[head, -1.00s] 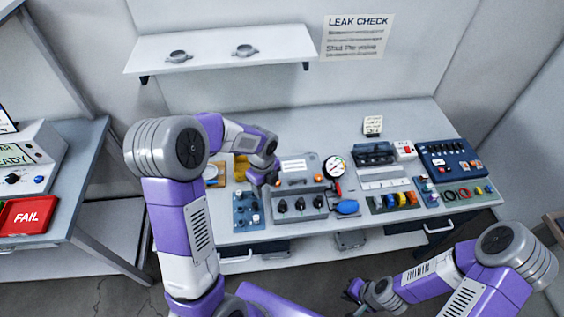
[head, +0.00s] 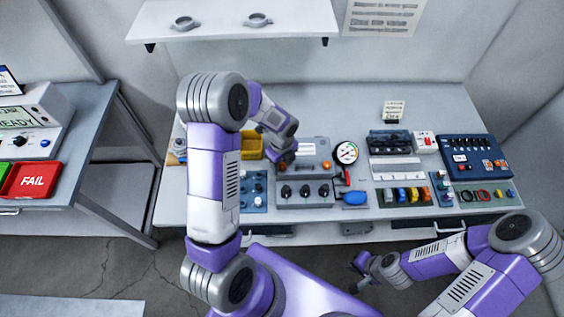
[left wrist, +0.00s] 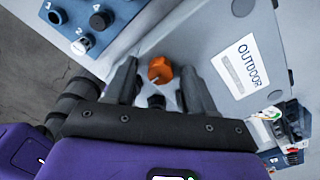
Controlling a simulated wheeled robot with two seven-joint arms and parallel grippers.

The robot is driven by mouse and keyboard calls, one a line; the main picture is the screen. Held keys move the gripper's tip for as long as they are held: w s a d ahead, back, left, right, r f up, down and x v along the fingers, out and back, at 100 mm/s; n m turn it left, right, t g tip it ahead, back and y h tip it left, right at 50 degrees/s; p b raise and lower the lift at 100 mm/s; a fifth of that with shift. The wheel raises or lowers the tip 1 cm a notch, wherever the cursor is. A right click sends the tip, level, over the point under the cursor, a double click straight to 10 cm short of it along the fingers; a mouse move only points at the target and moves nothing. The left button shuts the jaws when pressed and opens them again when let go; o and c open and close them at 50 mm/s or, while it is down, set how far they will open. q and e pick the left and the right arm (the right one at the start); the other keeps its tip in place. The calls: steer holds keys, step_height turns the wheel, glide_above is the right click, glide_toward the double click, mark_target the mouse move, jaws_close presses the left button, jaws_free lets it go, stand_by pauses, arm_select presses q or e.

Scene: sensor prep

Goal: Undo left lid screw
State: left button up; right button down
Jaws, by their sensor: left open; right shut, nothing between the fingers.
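The grey box (head: 318,147) with a white label stands on the bench, and its lid (left wrist: 210,48) shows in the left wrist view with an "OUTDOOR" label. The orange left lid screw (left wrist: 160,70) stands on the lid between my left fingers. My left gripper (left wrist: 157,80) is open, with a finger on each side of the screw; I cannot tell whether they touch it. In the head view my left gripper (head: 283,161) is over the lid's left end and hides that screw. The right lid screw (head: 327,165) is visible. My right gripper (head: 360,272) is shut and empty in front of the bench.
A blue board (head: 253,190) with numbered posts is left of the box. A yellow bin (head: 251,147) stands behind it. A pressure gauge (head: 346,153) and blue-handled tool (head: 355,198) are right of the box. Racks and panels fill the bench's right side.

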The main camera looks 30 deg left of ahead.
arm_select(q)
jaws_close()
